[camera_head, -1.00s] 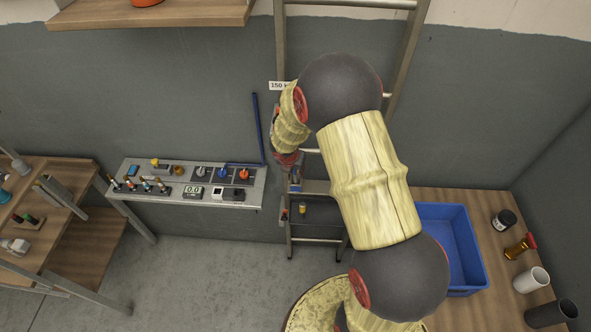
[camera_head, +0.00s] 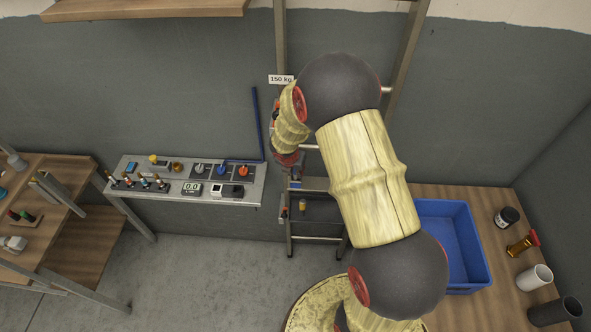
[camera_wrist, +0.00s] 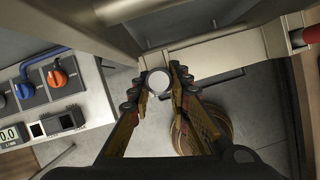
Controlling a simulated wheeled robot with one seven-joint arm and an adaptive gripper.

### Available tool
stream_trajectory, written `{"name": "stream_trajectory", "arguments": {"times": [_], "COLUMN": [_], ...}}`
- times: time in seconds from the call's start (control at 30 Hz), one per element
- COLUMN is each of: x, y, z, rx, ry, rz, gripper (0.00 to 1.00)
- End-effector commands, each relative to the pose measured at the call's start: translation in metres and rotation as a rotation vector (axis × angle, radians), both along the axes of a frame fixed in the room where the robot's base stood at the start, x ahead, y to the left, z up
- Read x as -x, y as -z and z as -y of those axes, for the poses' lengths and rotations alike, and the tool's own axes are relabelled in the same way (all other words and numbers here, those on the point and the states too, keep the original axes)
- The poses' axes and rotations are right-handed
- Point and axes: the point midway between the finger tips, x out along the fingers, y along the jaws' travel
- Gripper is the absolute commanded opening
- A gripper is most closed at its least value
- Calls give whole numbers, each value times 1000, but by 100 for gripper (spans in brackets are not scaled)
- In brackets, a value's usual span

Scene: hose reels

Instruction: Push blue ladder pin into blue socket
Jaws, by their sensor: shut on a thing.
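In the wrist view my gripper (camera_wrist: 160,88) is shut on a piece with a pale round end (camera_wrist: 157,82). No blue shows on this piece, so I cannot tell for sure that it is the blue ladder pin. It is held close to a metal bar of the ladder (camera_wrist: 215,48); I cannot tell whether they touch. In the head view the ladder (camera_head: 400,60) leans against the wall, and my arm covers part of it. A small blue patch (camera_head: 296,184) shows low on the ladder; whether it is the blue socket is unclear. My fingertips are hidden in that view.
A metal bench (camera_head: 235,190) with blue and orange valve handles stands to the left. A blue crate (camera_head: 470,245) sits on the wooden table at right, beside several cylinders. A red-ended part (camera_wrist: 300,38) lies at the right of the wrist view. Floor is open at lower left.

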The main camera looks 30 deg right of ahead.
Motion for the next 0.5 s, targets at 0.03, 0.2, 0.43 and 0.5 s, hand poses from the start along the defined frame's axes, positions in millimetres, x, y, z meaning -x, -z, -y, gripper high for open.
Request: {"name": "stream_trajectory", "arguments": {"times": [0.03,0.2,0.43,0.5], "x": [0,0,0,0], "y": [2,6,11,12], "z": [0,0,0,0], "rx": [0,0,0,0], "ry": [0,0,0,0], "rz": [0,0,0,0], "gripper": [0,0,0,0]}}
